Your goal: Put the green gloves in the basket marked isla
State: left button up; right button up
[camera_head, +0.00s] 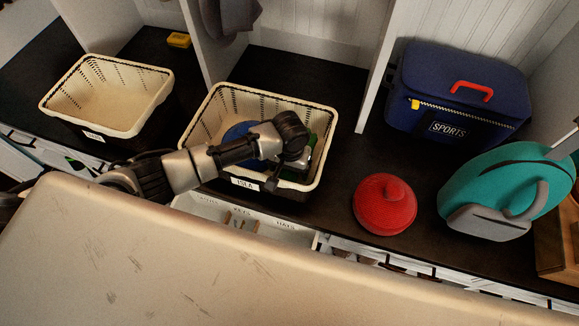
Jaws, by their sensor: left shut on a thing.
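The basket marked ISLA (327,130) is cream with slotted sides and stands on the dark bench at the middle. Its label is on the front. My left arm reaches in over its front left rim. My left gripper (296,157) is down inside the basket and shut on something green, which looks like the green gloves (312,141). Most of the green thing is hidden behind the gripper, and I cannot tell whether it touches the basket floor. My right gripper is out of view.
A blue round thing (236,132) lies in the same basket. Another cream basket (60,95) stands left, with a small yellow box (178,40) behind. Right are a red lidded object (385,204), a blue SPORTS bag (455,85) and a teal item (500,185). White dividers separate the bays.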

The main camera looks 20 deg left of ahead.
pick_arm(q)
jog(key=shift+f, duration=0.55)
jog(key=o, duration=0.8)
jog(key=shift+c, duration=0.2)
